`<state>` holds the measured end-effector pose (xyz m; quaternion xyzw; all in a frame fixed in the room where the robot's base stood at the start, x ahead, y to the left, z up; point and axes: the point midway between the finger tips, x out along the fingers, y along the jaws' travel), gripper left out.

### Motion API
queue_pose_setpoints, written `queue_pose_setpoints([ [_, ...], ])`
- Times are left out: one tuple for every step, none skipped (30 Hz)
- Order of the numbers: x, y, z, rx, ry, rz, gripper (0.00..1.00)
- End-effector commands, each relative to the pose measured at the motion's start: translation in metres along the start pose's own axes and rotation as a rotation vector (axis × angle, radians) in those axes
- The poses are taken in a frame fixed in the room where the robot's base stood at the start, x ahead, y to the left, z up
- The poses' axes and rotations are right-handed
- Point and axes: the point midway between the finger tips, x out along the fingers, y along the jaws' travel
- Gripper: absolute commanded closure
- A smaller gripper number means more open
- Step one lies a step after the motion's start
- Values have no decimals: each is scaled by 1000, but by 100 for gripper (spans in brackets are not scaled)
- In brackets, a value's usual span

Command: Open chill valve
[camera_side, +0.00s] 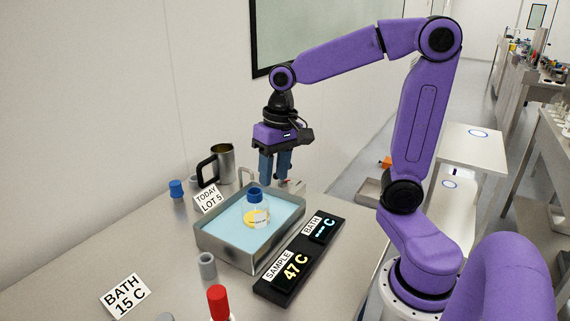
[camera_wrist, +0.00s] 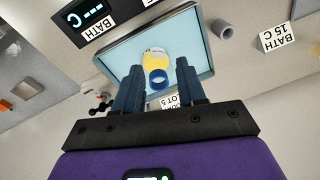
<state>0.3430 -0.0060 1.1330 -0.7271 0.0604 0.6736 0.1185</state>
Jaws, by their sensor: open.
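The likely chill valve (camera_wrist: 100,104), a small fitting with dark knobs and a bit of red, is left of my fingers in the wrist view. In the side view a small metal fitting (camera_side: 294,185) shows just right of my fingertips, behind the bath; its handle position is too small to tell. My gripper (camera_side: 275,181) is open and empty, pointing down behind the bath's far edge. In the wrist view its fingers (camera_wrist: 158,66) stand apart. The metal bath (camera_side: 225,252) holds blue liquid and a blue-capped flask (camera_side: 258,212) with yellow contents.
A curved spout (camera_side: 247,175) rises at the bath's back edge. A steel jug (camera_side: 224,163) and blue-capped vial (camera_side: 177,189) stand behind left. A display panel (camera_side: 300,256) reads SAMPLE 47 C. A card (camera_side: 125,295) says BATH 15 C. A grey cup (camera_side: 207,265) and red-capped tube (camera_side: 218,302) stand in front.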

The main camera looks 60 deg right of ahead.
Motion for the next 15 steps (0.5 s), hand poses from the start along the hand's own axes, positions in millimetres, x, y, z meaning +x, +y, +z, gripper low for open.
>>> queue_pose_setpoints([
  [-5, 9, -16, 106, 10, -2, 60],
  [-7, 15, -25, 165, 16, -3, 60],
  [-11, 23, -36, 246, 22, -5, 60],
  [-13, 30, -44, 305, 27, -6, 60],
  [-16, 37, -51, 364, 34, -8, 60],
  [-20, 47, -61, 445, 41, -10, 60],
  [-23, 54, -68, 504, 46, -11, 60],
  [-26, 62, -75, 564, 52, -14, 60],
  [-30, 74, -84, 643, 60, -17, 60],
  [-33, 82, -90, 703, 66, -19, 60],
  [-36, 92, -96, 763, 72, -21, 60],
  [-40, 104, -102, 840, 80, -24, 60],
  [-43, 114, -107, 896, 86, -27, 60],
  [-46, 123, -111, 951, 92, -29, 60],
  [-49, 134, -116, 1018, 100, -32, 60],
])
